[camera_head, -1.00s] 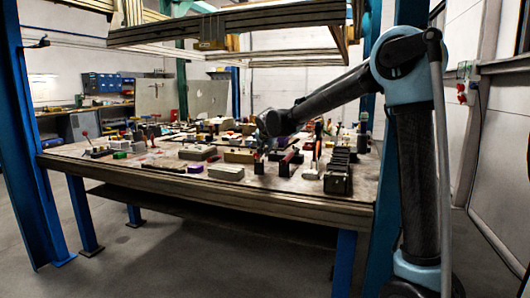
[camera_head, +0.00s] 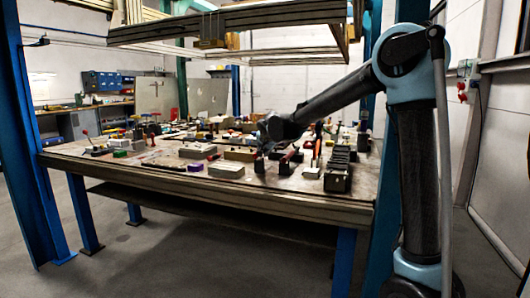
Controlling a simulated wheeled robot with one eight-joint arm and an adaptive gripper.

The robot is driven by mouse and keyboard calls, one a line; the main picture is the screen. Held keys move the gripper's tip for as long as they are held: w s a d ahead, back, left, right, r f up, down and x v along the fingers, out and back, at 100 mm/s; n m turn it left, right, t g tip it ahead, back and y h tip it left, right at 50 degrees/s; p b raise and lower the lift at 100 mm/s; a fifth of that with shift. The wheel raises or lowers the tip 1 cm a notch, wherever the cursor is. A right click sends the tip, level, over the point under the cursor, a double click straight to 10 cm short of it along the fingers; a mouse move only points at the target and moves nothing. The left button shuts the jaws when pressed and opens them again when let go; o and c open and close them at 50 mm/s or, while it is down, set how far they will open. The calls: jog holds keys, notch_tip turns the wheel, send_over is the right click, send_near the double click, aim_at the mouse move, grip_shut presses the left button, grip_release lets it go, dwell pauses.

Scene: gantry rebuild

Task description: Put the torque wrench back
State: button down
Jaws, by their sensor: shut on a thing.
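My arm reaches from the right over the workbench (camera_head: 215,196). My gripper (camera_head: 263,148) is low over the middle of the bench top, among the tools, and small in this view. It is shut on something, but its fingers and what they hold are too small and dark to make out. I cannot single out the torque wrench. A dark red bar-like piece (camera_head: 291,160) stands just right of my gripper, and a small dark block (camera_head: 259,166) stands just in front of it.
Pale blocks (camera_head: 226,170) lie left of my gripper, near the front edge. A dark slotted rack (camera_head: 338,175) stands at the bench's right end. Many small parts crowd the top. A gantry beam (camera_head: 240,20) hangs overhead, and blue posts (camera_head: 25,130) flank the bench.

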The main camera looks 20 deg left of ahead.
jog(key=shift+f, duration=0.9)
dwell(0.8)
jog(key=c, duration=1.3)
grip_release()
jog(key=shift+c, duration=0.2)
jog(key=v, duration=1.1)
jog(key=shift+s+d+r, duration=0.2)
jog(key=shift+s+r, duration=0.05)
jog(key=shift+s, duration=0.05)
